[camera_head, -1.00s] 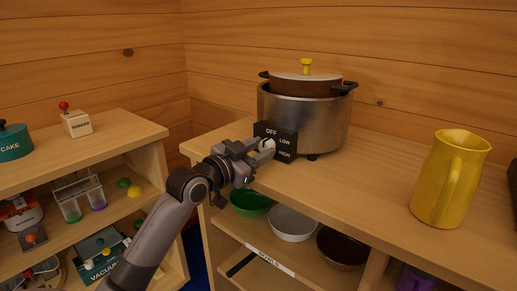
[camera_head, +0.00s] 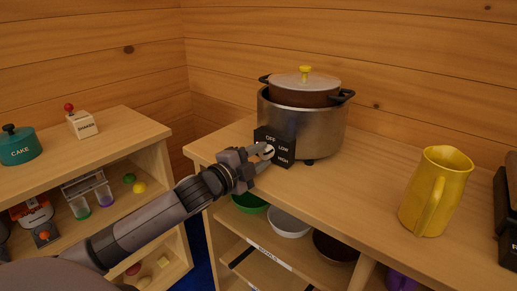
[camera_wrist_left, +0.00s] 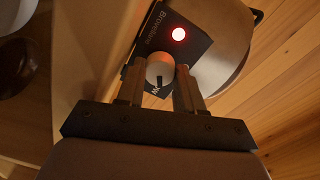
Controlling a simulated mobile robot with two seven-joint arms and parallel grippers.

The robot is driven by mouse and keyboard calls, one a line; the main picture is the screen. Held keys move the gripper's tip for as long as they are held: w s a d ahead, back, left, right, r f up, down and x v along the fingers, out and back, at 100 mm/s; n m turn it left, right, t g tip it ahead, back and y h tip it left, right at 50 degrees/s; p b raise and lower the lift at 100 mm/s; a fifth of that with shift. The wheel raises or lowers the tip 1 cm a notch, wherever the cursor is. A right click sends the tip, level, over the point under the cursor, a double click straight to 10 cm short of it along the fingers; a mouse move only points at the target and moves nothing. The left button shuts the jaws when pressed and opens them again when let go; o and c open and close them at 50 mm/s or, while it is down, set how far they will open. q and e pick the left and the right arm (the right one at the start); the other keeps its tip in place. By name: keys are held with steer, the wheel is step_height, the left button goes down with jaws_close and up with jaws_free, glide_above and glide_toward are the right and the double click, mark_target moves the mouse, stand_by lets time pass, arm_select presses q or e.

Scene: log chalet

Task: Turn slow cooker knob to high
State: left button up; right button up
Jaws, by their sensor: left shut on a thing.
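The slow cooker (camera_head: 315,125) is a metal pot on the wooden counter, with a brown inner pot and a yellow-handled lid (camera_head: 305,80). Its black control panel (camera_head: 262,134) is marked OFF, LOW and HIGH. My left gripper (camera_head: 265,153) is at the panel, shut on the white knob (camera_wrist_left: 160,68). In the left wrist view the knob sits between the two fingers (camera_wrist_left: 159,90), with a dark mark on its side toward my palm. A red light (camera_wrist_left: 179,34) glows on the panel. Which label the knob points to cannot be told. My right gripper is not in view.
A yellow pitcher (camera_head: 432,195) stands on the counter at the right, with a dark appliance (camera_head: 507,205) beyond it at the edge. Bowls (camera_head: 288,222) sit on the shelf below. A second shelf unit (camera_head: 110,150) stands at the left.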

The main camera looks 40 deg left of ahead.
arm_select(q)
steer(key=m+p, duration=0.2)
steer(key=m, duration=0.1)
steer(key=shift+r+m, duration=0.15)
steer(key=shift+m, duration=0.25)
steer(key=m+p, duration=0.1)
steer(key=m, duration=0.1)
steer(key=shift+m, duration=0.3)
steer(key=m+p, duration=0.1)
steer(key=m, duration=0.2)
steer(key=shift+y, duration=0.3)
steer(key=shift+m+p, duration=0.6)
steer(key=shift+m, duration=0.6)
steer(key=o, duration=1)
steer(key=shift+o, duration=0.2)
steer(key=shift+s, duration=0.1)
